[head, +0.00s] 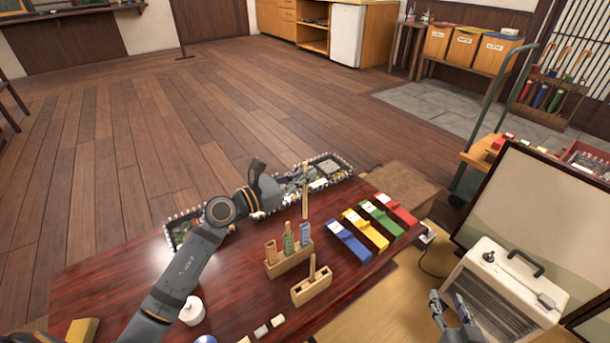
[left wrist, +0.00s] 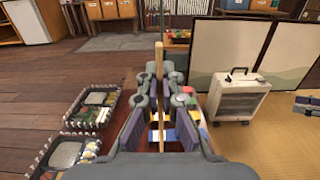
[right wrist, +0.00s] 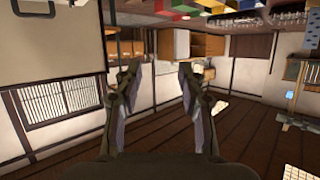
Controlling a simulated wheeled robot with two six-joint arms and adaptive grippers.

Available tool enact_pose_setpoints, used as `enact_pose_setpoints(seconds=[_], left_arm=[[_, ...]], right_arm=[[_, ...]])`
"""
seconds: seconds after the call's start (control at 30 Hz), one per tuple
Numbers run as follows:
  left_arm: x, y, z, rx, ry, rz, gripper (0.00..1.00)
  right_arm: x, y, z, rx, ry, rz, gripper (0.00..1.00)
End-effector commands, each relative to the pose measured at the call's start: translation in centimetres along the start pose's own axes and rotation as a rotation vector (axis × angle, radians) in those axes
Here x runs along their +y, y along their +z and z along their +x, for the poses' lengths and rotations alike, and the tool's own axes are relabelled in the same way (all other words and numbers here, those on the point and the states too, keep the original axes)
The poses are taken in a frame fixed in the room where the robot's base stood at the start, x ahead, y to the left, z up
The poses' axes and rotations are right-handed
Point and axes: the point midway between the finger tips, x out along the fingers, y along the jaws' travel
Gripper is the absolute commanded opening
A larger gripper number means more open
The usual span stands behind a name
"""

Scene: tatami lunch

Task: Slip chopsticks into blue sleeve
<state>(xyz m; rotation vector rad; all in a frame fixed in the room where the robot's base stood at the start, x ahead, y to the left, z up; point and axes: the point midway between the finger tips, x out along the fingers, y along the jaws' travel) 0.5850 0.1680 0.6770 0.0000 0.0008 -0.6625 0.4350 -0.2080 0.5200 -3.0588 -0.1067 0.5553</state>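My left gripper (head: 302,180) is shut on a pair of pale wooden chopsticks (head: 305,203), held upright. They also show between the fingers in the left wrist view (left wrist: 159,85). A blue patterned sleeve (head: 305,235) stands in the right end of a wooden stand (head: 289,262). In the head view the lower end of the chopsticks lies just above the sleeve's top; I cannot tell whether they touch. A green sleeve (head: 289,245) with wood sticking out and an orange sleeve (head: 271,252) stand beside it. My right gripper (head: 447,308) is open and empty, off the table's right side.
A wooden block (head: 312,291) with an upright stick stands in front of the stand. Blue (head: 349,240), yellow, green and red boxes lie to the right. Spiky-edged trays (head: 325,168) lie behind, partly hidden by my left arm. A white lidded pot (head: 191,312) stands near the front.

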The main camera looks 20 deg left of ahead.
Motion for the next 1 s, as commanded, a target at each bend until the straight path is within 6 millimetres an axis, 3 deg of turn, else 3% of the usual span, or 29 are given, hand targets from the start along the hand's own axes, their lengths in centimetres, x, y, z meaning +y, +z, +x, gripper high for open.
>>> enact_pose_setpoints(seconds=[0.47,1.0], left_arm=[[0.0,-0.7,0.0,0.0,0.0,0.0,0.0],[0.0,-1.4,0.0,0.0,0.0,0.0,0.0]], right_arm=[[0.1,-5.8,0.1,0.226,0.006,-0.018,0.4],[0.0,-12.1,-1.3,0.48,0.009,-0.04,0.4]])
